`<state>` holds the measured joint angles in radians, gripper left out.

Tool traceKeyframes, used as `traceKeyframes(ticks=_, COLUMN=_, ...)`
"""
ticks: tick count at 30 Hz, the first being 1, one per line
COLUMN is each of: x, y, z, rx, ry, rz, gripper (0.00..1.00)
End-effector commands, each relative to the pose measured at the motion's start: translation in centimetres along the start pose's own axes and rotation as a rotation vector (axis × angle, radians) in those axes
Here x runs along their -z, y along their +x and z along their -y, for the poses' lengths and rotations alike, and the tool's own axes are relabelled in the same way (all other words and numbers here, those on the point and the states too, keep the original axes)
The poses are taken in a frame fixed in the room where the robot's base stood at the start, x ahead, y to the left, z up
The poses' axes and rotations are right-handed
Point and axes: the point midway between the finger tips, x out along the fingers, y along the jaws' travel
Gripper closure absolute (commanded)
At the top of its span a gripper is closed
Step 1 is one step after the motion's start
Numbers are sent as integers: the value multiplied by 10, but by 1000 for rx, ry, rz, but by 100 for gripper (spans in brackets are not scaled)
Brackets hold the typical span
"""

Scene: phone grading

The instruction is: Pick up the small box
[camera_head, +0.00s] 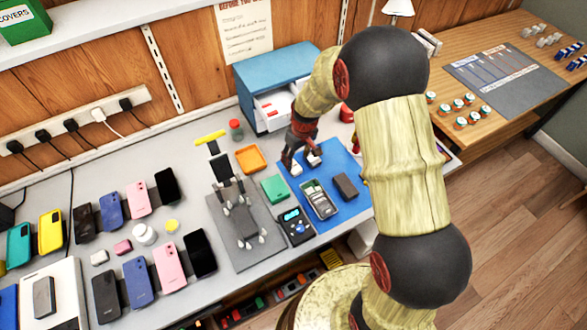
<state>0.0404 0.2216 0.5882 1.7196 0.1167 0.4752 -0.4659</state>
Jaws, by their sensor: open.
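My gripper (302,160) is open and points down over the back part of the blue mat (341,158). A small white item (296,169) sits on the mat close to its left finger. Another small pale item (314,161) shows at its right finger. Both are too small to tell if either is a box or touches a finger. A small dark grey box-like block (346,186) lies on the mat, to the right of and nearer than the gripper. A phone-like device (319,199) lies left of the block.
A blue drawer cabinet (275,72) with an open white drawer stands behind my gripper. Several phones fill the bench's left side. My arm hides the bench's right part.

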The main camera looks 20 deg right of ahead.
Motion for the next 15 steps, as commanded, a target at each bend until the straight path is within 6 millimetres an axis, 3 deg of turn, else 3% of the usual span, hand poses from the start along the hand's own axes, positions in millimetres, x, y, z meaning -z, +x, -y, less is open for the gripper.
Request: traceKeyframes(ticks=15, x=4, y=58, z=4, rx=0, ry=0, rz=1, gripper=47)
